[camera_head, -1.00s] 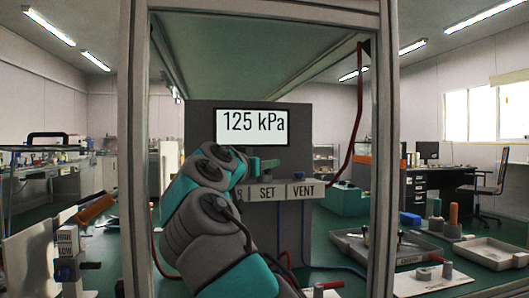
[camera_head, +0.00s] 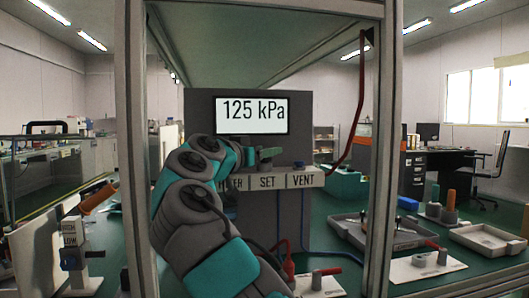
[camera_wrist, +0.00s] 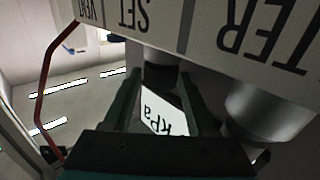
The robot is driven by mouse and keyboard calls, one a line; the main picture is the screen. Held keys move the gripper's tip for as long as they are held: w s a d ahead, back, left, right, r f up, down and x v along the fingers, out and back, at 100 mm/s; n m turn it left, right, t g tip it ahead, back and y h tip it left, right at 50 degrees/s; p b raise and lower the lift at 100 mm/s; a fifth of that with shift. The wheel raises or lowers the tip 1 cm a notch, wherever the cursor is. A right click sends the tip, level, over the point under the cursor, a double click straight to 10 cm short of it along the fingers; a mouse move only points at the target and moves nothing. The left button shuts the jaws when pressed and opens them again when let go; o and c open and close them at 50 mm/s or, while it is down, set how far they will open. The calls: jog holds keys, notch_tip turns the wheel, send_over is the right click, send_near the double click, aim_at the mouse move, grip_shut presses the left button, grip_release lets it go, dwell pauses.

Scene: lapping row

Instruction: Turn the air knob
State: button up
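A grey control box (camera_head: 200,112) carries a display (camera_head: 252,114) reading 125 kPa. Below it a ledge (camera_head: 310,181) is lettered METER, SET and VENT; no AIR label shows. My gripper (camera_head: 266,153) is at the ledge above SET, partly hidden by my arm. In the wrist view, which is upside down, my gripper (camera_wrist: 158,80) is open, its two dark fingers apart. A dark-capped knob (camera_wrist: 160,76) near SET shows between the fingertips; I cannot tell whether they touch it. A larger grey cylinder (camera_wrist: 268,112) stands by METER.
Metal frame posts (camera_head: 382,150) stand on both sides of the box. A red hose (camera_head: 358,110) hangs at the right. Shallow trays (camera_head: 485,238) and a red-handled plate (camera_head: 420,268) lie on the right. A HIGH/LOW device (camera_head: 75,245) stands at the left.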

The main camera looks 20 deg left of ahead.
jog(key=shift+o, duration=0.9)
jog(key=shift+f, duration=0.1)
jog(key=shift+f, duration=0.1)
